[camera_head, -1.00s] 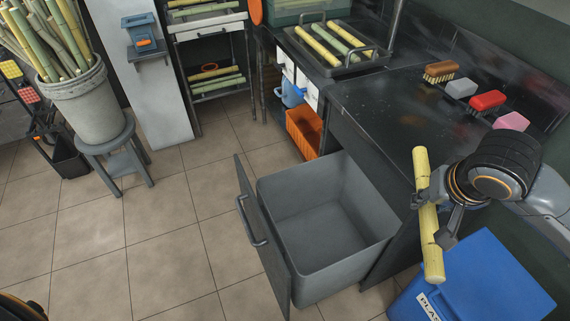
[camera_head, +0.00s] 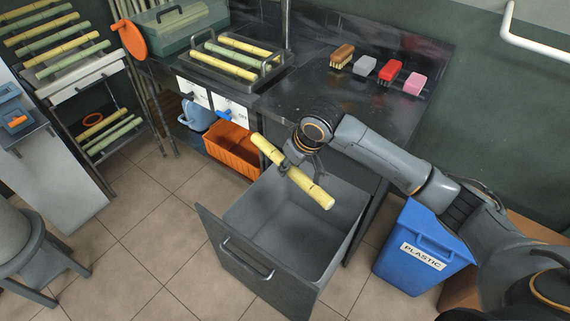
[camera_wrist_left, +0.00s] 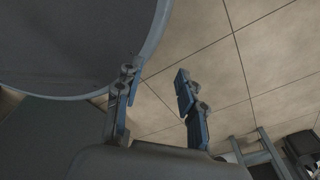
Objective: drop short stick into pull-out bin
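The short stick (camera_head: 314,191) is a pale yellow cane piece. My right gripper (camera_head: 292,168) is shut around its middle and holds it tilted, above the pull-out bin, with its lower end toward the right. The pull-out bin (camera_head: 262,212) is a grey open box behind a dark drawer front with a handle. It is pulled out from under the counter, and the part of its inside that I can see is empty. My left gripper (camera_wrist_left: 158,100) shows only in the left wrist view, open and empty, with its fingers apart over floor tiles.
A blue plastic bin (camera_head: 410,258) stands right of the drawer. The black counter (camera_head: 325,105) holds a tray of canes (camera_head: 205,68) and several brushes or sponges. A grey rounded rim (camera_wrist_left: 150,45) is near the left gripper.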

